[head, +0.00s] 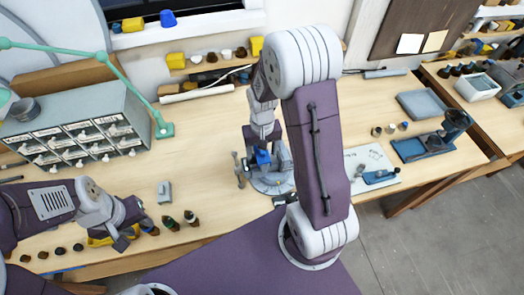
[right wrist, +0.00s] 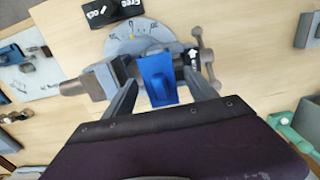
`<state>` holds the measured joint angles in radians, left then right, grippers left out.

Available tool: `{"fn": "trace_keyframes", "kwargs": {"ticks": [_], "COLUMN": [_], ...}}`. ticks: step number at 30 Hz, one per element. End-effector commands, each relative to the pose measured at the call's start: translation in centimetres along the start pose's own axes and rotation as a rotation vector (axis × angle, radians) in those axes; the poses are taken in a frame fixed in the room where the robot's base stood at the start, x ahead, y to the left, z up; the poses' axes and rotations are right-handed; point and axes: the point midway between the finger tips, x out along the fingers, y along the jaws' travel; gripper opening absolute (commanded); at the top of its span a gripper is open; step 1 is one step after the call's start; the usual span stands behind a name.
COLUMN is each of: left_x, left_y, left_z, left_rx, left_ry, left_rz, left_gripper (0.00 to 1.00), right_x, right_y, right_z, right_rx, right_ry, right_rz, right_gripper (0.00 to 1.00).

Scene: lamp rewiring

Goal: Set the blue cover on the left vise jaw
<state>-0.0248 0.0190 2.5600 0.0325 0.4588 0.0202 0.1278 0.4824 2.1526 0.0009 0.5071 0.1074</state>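The blue cover (right wrist: 158,80) is between the two fingers of my right gripper (right wrist: 162,84), which appear to press on its sides. It is at the grey vise (right wrist: 98,82), over the jaws; I cannot tell whether it rests on a jaw. In the head view, the blue cover (head: 262,157) shows small below my right gripper (head: 264,148), with the vise (head: 272,178) behind and under it. My left gripper (head: 128,238) hangs over the bench's front left, near small bottles; its finger opening is unclear.
A grey drawer cabinet (head: 75,135) and a green lamp arm (head: 163,128) stand at the left. Small bottles (head: 190,218) and a grey block (head: 164,192) lie left of the vise. A white sheet (head: 370,168) and a blue tool (head: 422,148) are at the right.

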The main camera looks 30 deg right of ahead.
Motion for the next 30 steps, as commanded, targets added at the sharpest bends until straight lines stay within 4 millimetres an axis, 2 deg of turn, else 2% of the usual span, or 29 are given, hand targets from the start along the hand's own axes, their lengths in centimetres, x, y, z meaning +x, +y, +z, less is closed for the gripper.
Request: {"fn": "trace_keyframes", "kwargs": {"ticks": [8,11,18,21,30], "left_x": [0.1,0.4,1.2,1.3,1.2], "left_y": [0.0,0.0,0.0,0.0,0.0], "left_z": [0.0,0.1,0.1,0.1,0.1], "left_rx": [0.000,0.000,0.000,0.000,0.000], "left_ry": [0.000,0.000,0.000,0.000,0.000], "left_rz": [0.000,0.000,0.000,0.000,0.000], "left_gripper": [0.36,0.36,0.36,0.36,0.36], "right_x": [-0.3,-1.8,-7.0,-8.3,-9.1], "right_y": [0.0,0.0,0.0,0.0,0.0], "right_z": [0.0,-0.2,-0.1,-0.1,0.0], "right_rx": [0.000,0.000,0.000,0.000,0.000], "right_ry": [0.001,0.007,0.006,0.004,-0.001], "right_rz": [0.000,-0.001,-0.001,0.000,0.000], "right_gripper": [0.65,0.65,0.65,0.65,0.65]}}
